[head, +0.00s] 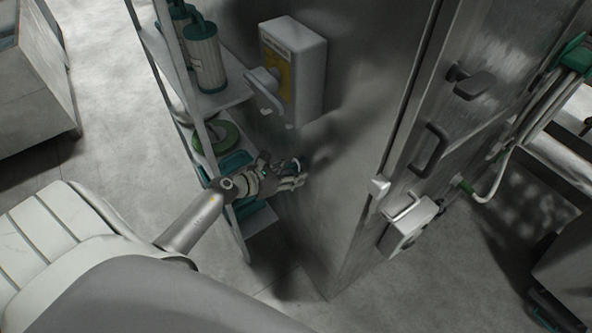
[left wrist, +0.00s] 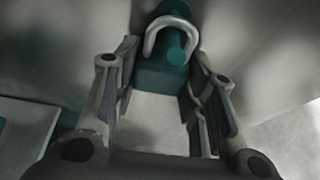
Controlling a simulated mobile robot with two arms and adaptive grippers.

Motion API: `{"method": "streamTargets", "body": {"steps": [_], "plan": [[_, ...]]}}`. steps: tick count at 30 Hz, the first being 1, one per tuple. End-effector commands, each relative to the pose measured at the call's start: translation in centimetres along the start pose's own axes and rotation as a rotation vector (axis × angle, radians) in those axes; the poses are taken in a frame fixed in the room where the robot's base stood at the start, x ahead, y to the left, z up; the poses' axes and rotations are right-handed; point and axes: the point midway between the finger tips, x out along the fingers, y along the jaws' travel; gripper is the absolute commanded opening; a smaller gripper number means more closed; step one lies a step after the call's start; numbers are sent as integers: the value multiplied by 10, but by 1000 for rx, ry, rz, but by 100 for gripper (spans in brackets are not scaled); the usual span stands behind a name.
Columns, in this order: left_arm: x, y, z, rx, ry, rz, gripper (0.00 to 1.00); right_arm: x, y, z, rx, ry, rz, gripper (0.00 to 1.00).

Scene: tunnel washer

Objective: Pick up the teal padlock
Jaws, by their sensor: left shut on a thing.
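The teal padlock (left wrist: 160,80) shows in the left wrist view, its grey shackle looped around a teal peg (left wrist: 177,45) on the metal wall. My left gripper (head: 291,176) is shut on the padlock beside the wall; its two fingers stand on either side of the padlock body in the left wrist view. In the head view the padlock is mostly hidden by the fingers, and only its shackle (head: 296,163) shows faintly. My right gripper is not in view.
A shelf rack (head: 225,97) with teal-topped canisters (head: 204,58) and a green coil stands just left of the wall. A grey box with a lever (head: 300,62) juts out above my gripper. Door handles (head: 430,150) and a white box (head: 408,229) are to the right. Floor is open at left.

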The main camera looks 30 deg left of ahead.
Motion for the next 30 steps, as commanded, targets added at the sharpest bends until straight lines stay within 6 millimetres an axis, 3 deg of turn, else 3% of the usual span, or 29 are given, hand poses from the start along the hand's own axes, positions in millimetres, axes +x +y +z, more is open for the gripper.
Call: {"method": "streamTargets", "body": {"steps": [14, 23, 30], "plan": [[-7, 0, 16, 4, -1, 0, 13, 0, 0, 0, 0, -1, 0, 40], [-44, 0, -6, 2, 2, 0, 13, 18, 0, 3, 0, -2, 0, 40], [-84, -1, -25, 0, 4, 0, 13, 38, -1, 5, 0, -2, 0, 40]]}}
